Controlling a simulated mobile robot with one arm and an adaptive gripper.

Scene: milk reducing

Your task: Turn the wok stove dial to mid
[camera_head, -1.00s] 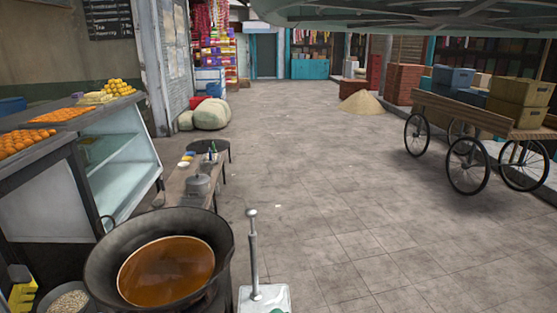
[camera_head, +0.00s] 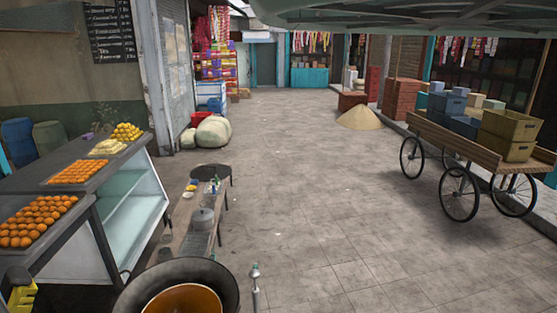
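A dark wok (camera_head: 125,300) stands at the bottom left of the head view, cut off by the lower edge. It holds an orange-brown liquid (camera_head: 185,302). The wok's stove and its dial do not show. A thin metal post with a rounded top (camera_head: 255,285) stands just right of the wok; I cannot tell what it belongs to. My gripper is not in view.
A glass counter with trays of orange sweets (camera_head: 75,172) stands at left. A low bench with a metal pot (camera_head: 203,218) lies beyond the wok. A cart with crates (camera_head: 470,150) stands at right. The paved floor (camera_head: 320,190) between is clear.

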